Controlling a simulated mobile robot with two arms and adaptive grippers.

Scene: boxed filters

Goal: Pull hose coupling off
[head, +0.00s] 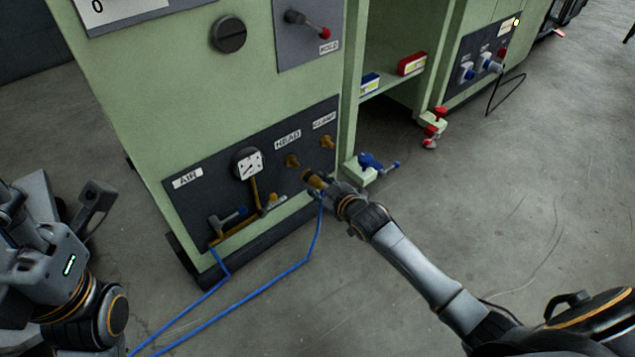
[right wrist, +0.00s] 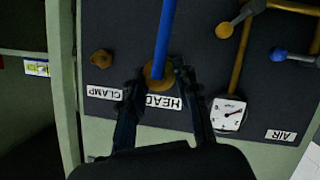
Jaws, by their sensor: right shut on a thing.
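A brass hose coupling (head: 313,180) with a blue hose (head: 318,232) is held by my right gripper (head: 322,184) in front of the dark air panel. In the head view a gap shows between the coupling and the brass HEAD fitting (head: 292,161), which stands bare on the panel. In the right wrist view the coupling (right wrist: 157,74) lies between the fingers, with the hose (right wrist: 164,35) running up across it. There it hides the HEAD fitting. My left gripper (head: 97,197) is at the left, away from the panel; its jaw opening is unclear.
The panel also bears a bare CLAMP fitting (head: 326,142), a gauge (head: 249,163) and a blue-handled valve (head: 236,215). A blue-handled valve on a green block (head: 370,163) juts out right of my right gripper. The blue hose trails over the open floor.

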